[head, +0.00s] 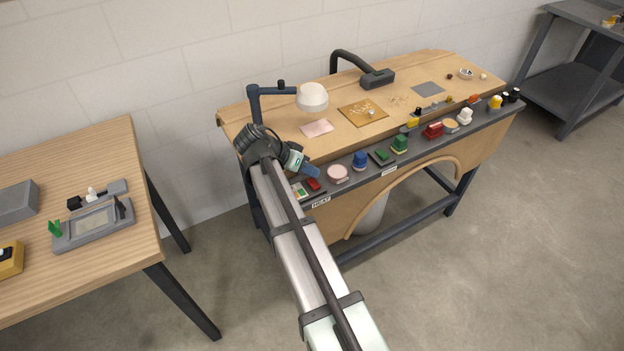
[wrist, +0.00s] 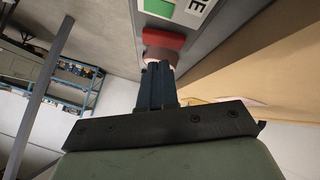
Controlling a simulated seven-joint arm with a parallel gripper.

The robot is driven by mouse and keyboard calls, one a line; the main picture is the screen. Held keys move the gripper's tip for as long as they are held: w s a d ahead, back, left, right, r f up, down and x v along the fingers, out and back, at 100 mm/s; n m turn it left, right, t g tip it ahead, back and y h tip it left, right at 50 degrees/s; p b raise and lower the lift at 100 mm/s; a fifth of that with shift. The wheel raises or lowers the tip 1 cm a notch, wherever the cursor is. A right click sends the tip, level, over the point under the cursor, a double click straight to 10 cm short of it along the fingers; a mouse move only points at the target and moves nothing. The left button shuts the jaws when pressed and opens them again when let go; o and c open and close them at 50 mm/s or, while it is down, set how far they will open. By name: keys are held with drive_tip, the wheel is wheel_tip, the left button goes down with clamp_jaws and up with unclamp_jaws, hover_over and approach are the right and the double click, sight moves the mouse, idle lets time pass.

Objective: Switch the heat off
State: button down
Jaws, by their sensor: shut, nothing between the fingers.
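The heat control is on the dark front rail of the workbench, by a label reading HEAT (head: 321,202). It shows a green part (head: 299,190) and a red part (head: 313,184). In the wrist view the red part (wrist: 163,40) lies just beyond my fingertips, with the green part (wrist: 158,7) farther off beside a white label. My gripper (head: 316,173) is over the rail at the red part; its dark blue fingers (wrist: 159,66) are together and empty. I cannot tell whether the tips touch the red part.
A pink round button (head: 338,173), a blue knob (head: 360,160) and several other coloured controls line the dark rail (head: 408,152) to the right. A white-shaded lamp (head: 312,97) stands behind my gripper. A wooden table (head: 110,160) is at left, with a floor gap between.

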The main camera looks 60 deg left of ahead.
sight(311, 183)
drive_tip(key=shift+r, duration=0.1)
drive_tip(key=shift+d+r, duration=0.15)
drive_tip(key=shift+r, duration=1.05)
drive_tip(key=shift+d+r, duration=0.15)
drive_tip(key=shift+r, duration=1.05)
